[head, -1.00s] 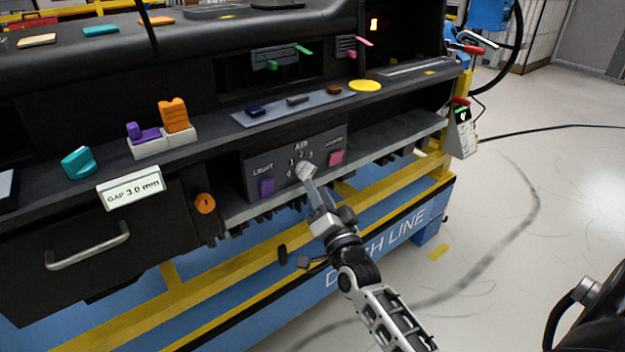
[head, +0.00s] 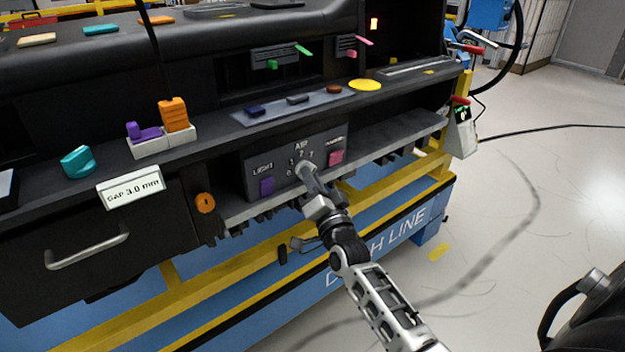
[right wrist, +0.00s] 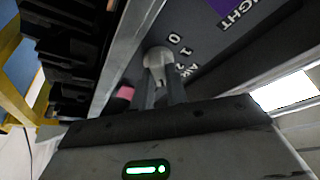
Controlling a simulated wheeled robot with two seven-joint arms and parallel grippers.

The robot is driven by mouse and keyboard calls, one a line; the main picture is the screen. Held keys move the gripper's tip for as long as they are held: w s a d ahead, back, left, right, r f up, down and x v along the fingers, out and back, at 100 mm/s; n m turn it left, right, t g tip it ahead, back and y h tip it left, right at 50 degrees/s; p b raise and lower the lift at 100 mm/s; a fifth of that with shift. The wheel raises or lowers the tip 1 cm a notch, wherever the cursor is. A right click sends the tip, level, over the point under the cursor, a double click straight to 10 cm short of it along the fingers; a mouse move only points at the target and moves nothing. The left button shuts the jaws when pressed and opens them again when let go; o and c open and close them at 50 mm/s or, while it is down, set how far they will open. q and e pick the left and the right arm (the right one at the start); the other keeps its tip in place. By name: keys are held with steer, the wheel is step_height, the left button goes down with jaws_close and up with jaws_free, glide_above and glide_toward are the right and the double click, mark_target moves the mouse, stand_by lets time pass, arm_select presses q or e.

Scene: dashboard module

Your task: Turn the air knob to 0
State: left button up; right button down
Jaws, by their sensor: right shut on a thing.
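The dark control panel (head: 250,176) on the module's front carries the AIR label and the numbers of its dial. The pale round air knob (head: 302,166) sits below the numbers. My right gripper (head: 307,172) is shut on the knob, coming from below right. In the right wrist view the knob (right wrist: 157,56) is between the fingertips (right wrist: 160,80), with the 0 and 1 marks beside it. I cannot tell which number the knob points to. My left gripper is not in view.
A purple LIGHT button (head: 266,187) lies left of the knob and a pink button (head: 336,158) right of it. A grey ledge (head: 270,207) runs under the panel. A yellow rail (head: 300,226) passes below, behind my arm. The floor at right is mostly clear.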

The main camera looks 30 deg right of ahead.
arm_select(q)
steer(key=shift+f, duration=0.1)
arm_select(e)
steer(key=shift+f+n, duration=0.1)
steer(key=shift+n, duration=0.2)
steer(key=n+g+y, duration=0.1)
steer(key=n+y, duration=0.3)
steer(key=n, duration=0.7)
steer(key=d+n+g+y, duration=0.1)
steer(key=n+y, duration=0.3)
steer(key=n, duration=0.8)
steer(key=n+g+y, duration=0.2)
steer(key=n+y, duration=0.2)
steer(key=n, duration=0.7)
steer(key=shift+d+r+g+y, duration=0.15)
steer(key=shift+r+g+y, duration=0.15)
steer(key=shift+r+g, duration=0.1)
steer(key=shift+f+n, duration=0.1)
steer(key=shift+n, duration=0.3)
